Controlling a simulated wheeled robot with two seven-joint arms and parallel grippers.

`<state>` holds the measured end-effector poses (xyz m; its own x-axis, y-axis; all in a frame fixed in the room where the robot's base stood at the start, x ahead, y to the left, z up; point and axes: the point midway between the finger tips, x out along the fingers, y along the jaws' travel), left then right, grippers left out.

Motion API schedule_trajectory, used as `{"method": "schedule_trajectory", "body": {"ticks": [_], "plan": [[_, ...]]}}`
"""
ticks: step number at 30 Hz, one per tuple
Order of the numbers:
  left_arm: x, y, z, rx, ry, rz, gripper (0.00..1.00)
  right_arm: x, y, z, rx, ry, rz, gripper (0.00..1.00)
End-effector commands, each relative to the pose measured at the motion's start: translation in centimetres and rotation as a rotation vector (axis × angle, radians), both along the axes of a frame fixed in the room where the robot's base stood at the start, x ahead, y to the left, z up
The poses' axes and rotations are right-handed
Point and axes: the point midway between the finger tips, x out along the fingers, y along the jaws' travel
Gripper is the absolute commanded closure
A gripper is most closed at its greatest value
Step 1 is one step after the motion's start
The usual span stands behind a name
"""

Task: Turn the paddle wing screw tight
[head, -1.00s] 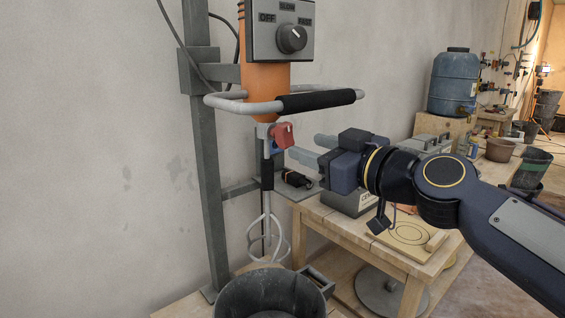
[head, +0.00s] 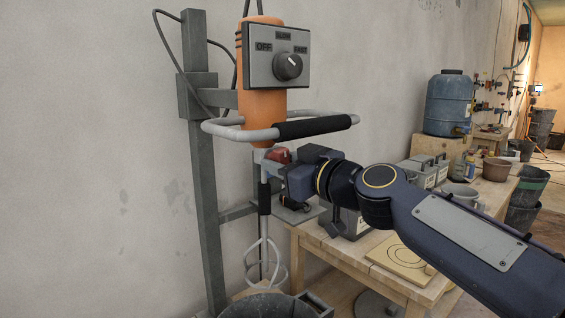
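The red wing screw (head: 280,154) sits on the mixer's shaft just below the handle frame. My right gripper (head: 284,172) is at the screw, coming in from the right. Its fingers overlap the screw and are mostly hidden by the gripper body, so I cannot tell whether they are shut on it. The grey paddle (head: 265,262) hangs upright below the orange mixer (head: 262,115), its whisk end above a dark bucket (head: 262,305). My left gripper is not in view.
The mixer hangs on a grey steel post (head: 201,150) by the wall. A wooden table (head: 380,275) with grey boxes and a board stands close at the right, under my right arm. A blue barrel (head: 447,103) stands behind it.

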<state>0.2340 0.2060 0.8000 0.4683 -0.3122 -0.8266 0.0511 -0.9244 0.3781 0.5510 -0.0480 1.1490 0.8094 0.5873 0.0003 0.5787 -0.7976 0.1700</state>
Motion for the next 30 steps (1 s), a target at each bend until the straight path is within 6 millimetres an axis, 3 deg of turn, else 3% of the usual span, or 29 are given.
{"method": "schedule_trajectory", "body": {"ticks": [1,6,17,30], "plan": [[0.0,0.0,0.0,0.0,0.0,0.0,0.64,-0.01,-0.01,-0.01,0.0,0.0,0.0,0.73],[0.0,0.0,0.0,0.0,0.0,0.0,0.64,-0.01,-0.01,-0.02,0.0,0.0,0.0,0.95],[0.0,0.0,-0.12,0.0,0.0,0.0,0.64,-0.02,-0.02,-0.06,0.057,0.041,0.0,0.96],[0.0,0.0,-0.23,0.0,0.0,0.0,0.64,-0.06,0.03,-0.04,0.307,0.224,0.0,0.96]]}}
